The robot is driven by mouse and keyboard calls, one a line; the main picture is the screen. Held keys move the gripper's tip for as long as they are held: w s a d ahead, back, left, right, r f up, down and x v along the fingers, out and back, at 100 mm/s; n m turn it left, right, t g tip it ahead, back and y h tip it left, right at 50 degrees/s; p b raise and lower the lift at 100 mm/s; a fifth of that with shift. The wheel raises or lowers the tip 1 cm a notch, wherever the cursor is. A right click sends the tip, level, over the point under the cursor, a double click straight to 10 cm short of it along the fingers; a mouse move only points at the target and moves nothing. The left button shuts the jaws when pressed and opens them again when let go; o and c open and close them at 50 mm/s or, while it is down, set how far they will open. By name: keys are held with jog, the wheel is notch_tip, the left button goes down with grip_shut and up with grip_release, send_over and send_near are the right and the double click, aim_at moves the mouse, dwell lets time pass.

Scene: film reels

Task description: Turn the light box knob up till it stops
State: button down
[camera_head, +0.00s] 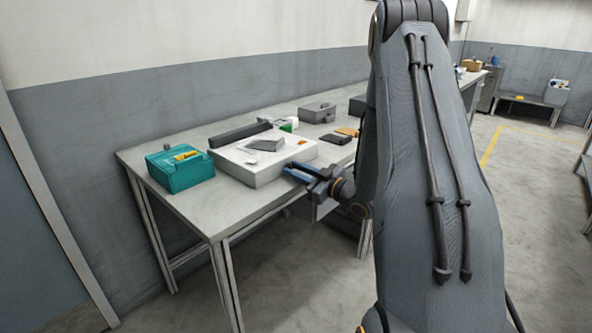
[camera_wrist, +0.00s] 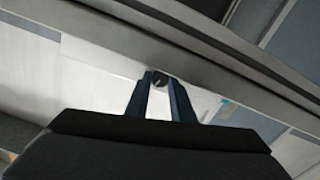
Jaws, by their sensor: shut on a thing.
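The light box (camera_head: 255,176) is a pale, flat box on the workbench. My gripper (camera_head: 296,174) is at its front right side, with its blue fingers pointing at the box. In the wrist view, the dark round knob (camera_wrist: 159,80) with a light mark sits between the fingertips of my gripper (camera_wrist: 160,77). The fingers are shut on the knob from both sides. The knob is hidden by the gripper in the head view. How far the knob is turned cannot be told.
The workbench (camera_head: 225,216) runs along the wall. A teal box (camera_head: 180,173) with a yellow item on top stands left of the light box. A dark bar (camera_head: 240,135) lies behind it. A grey case (camera_head: 317,113) and a dark flat item (camera_head: 335,139) lie further right.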

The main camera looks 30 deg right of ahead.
jog(key=m+p, duration=0.2)
jog(key=m, duration=0.2)
jog(key=shift+r, duration=0.1)
jog(key=shift+m+p, duration=1.05)
jog(key=shift+m, duration=0.85)
jog(key=c, duration=1.5)
grip_release()
jog(key=shift+c, duration=0.2)
